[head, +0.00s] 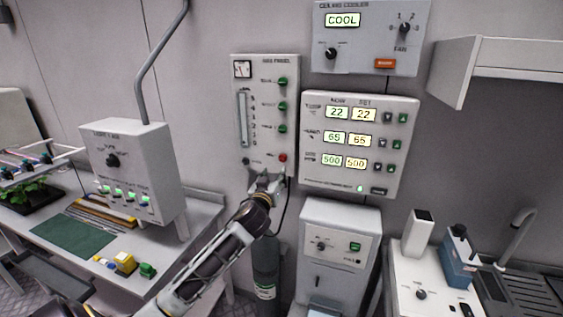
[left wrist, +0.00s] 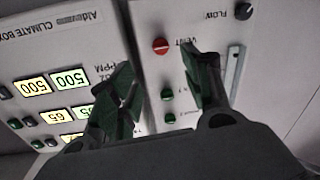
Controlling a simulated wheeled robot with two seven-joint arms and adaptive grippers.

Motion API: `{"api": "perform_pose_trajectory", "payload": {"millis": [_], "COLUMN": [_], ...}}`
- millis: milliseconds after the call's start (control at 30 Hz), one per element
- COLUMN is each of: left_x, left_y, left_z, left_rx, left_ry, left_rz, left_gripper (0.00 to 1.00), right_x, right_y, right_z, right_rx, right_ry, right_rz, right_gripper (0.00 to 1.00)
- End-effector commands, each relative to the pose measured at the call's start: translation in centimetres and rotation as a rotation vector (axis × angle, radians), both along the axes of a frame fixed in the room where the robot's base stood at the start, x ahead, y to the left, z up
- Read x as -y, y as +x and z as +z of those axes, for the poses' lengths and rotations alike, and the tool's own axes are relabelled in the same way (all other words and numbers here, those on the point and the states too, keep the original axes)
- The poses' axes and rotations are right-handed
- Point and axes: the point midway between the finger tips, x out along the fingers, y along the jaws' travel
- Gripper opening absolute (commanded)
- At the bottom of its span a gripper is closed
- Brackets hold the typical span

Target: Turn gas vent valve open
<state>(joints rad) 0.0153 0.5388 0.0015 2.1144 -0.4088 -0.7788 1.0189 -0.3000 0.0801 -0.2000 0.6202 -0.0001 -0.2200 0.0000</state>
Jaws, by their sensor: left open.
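The gas panel (head: 262,68) hangs on the wall in the middle of the head view. Its vent valve is a small red knob (head: 283,157) at the lower right, below a column of green knobs. In the left wrist view, which is upside down, the red vent knob (left wrist: 160,46) shows beside the word VENT with a pale line across it. My left gripper (head: 265,180) is open just below the panel's lower edge. In the wrist view its fingers (left wrist: 157,65) stand apart on both sides of the knob's line, with no visible contact. My right gripper is out of view.
The climate box (head: 390,185) is close at the panel's right. A dark flow knob (head: 246,161) is on the panel's lower left. A grey cabinet (head: 330,215) and a dark gas cylinder (head: 266,262) stand below. A light control box (head: 145,185) stands left.

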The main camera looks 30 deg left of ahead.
Motion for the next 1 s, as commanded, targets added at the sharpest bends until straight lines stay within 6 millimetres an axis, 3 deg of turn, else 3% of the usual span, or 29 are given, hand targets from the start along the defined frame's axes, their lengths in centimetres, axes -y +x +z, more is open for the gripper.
{"api": "perform_pose_trajectory", "payload": {"millis": [1000], "left_x": [-3.0], "left_y": [8.4], "left_z": [0.2], "left_rx": [0.0], "left_ry": [0.001], "left_rz": [0.001], "left_gripper": [0.49], "right_x": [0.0], "right_y": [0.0], "right_z": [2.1], "right_rx": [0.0], "right_ry": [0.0], "right_rz": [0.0], "right_gripper": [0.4]}}
